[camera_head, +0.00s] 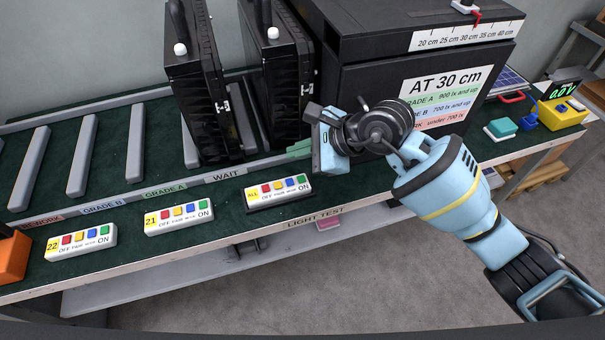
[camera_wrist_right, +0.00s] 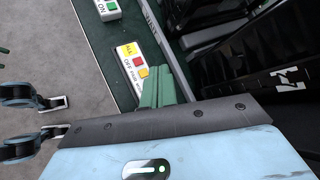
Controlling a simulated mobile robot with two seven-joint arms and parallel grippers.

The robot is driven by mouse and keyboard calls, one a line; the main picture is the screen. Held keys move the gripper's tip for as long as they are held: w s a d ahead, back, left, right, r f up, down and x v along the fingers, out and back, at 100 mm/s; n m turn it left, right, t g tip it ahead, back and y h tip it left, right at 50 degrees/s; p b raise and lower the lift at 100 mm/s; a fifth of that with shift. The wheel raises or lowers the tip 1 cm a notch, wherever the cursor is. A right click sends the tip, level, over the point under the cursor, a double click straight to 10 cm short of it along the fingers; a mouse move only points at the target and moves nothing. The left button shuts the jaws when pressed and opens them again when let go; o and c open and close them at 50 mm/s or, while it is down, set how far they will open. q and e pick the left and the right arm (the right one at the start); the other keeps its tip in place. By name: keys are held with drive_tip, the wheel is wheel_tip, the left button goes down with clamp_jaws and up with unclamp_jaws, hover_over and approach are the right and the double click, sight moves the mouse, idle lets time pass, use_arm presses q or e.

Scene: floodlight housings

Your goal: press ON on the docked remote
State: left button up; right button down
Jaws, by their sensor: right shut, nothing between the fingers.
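Three white remotes lie along the front of the dark green bench. The remote labelled ALL (camera_head: 278,191) sits in a black dock; remote 21 (camera_head: 179,217) and remote 22 (camera_head: 81,241) are to its left. Each has red, yellow, blue and green buttons, with OFF at the left and ON at the right. My right gripper (camera_head: 298,149) is shut and empty, its green fingertips above and behind the ALL remote's right end, apart from it in the head view. In the right wrist view the shut fingers (camera_wrist_right: 162,88) hide the ON end of the ALL remote (camera_wrist_right: 130,60).
Two black floodlight cases (camera_head: 198,80) stand upright on the rollers behind the remotes. A large black test box (camera_head: 360,85) stands behind my right gripper. A yellow meter (camera_head: 561,112) and a teal block (camera_head: 501,128) are at the right. An orange object (camera_head: 12,256) is at the left edge.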

sight(306, 182)
use_arm(q)
drive_tip(key=shift+w+a+f, duration=0.1)
use_arm(e)
drive_tip(key=shift+w+d+r+n+t+h, duration=0.2)
drive_tip(key=shift+w+d+h, duration=0.2)
drive_tip(key=shift+w, duration=0.15)
drive_tip(key=shift+w+d+r+n+t+h, duration=0.1)
drive_tip(key=shift+w+d+t+h, duration=0.15)
drive_tip(key=shift+w+d, duration=0.2)
drive_tip(key=shift+f, duration=0.15)
